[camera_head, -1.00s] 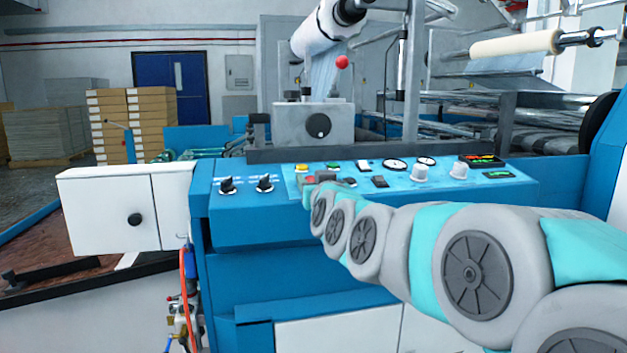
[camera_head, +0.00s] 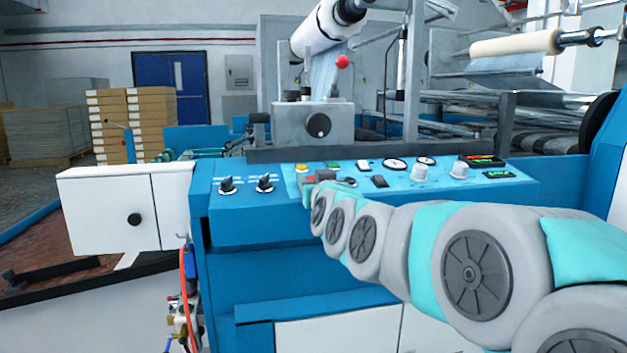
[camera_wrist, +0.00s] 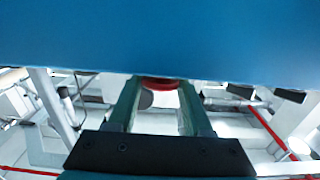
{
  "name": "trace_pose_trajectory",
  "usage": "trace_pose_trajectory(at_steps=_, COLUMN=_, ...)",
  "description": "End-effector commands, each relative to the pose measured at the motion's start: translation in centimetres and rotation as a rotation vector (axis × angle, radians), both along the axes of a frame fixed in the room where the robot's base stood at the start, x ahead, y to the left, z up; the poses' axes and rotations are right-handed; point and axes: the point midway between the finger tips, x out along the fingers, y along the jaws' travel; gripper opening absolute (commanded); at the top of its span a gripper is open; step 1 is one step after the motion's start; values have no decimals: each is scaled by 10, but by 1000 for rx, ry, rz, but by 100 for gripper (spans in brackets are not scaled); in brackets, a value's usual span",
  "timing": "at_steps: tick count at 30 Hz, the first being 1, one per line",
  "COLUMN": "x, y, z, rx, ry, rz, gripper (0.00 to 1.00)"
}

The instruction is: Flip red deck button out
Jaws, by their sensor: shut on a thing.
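The red deck button (camera_wrist: 160,83) shows in the wrist view as a red, rounded piece at the edge of the blue deck panel (camera_wrist: 160,35). My gripper (camera_wrist: 158,88) has its two green fingers on either side of it, shut on it. In the head view my gripper (camera_head: 323,178) is low over the left middle of the light blue control deck (camera_head: 400,183). There the gripper and wrist cover much of the button, and its exact tilt cannot be told.
A yellow button (camera_head: 301,168) and a green button (camera_head: 333,164) sit just behind my gripper. Two black knobs (camera_head: 265,183) are to the left. A dark switch (camera_head: 380,181), gauges (camera_head: 395,164) and pale knobs (camera_head: 419,173) are to the right.

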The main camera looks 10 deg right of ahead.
Motion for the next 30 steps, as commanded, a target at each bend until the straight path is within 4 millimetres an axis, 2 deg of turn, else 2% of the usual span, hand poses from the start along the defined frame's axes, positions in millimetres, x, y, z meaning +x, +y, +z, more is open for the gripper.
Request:
trace_pose_trajectory(at_steps=5, x=-3, y=0, z=13, rx=-3, ry=-5, rz=-1, gripper=0)
trace_pose_trajectory(at_steps=11, x=-3, y=0, z=15, rx=-1, ry=-7, rz=-1, gripper=0)
trace_pose_trajectory(at_steps=12, x=-3, y=0, z=15, rx=-1, ry=-7, rz=-1, gripper=51)
trace_pose_trajectory(at_steps=20, x=-3, y=0, z=14, rx=0, ry=-4, rz=0, gripper=81)
trace_pose_trajectory(at_steps=30, x=-4, y=0, z=13, rx=0, ry=-3, rz=0, gripper=82)
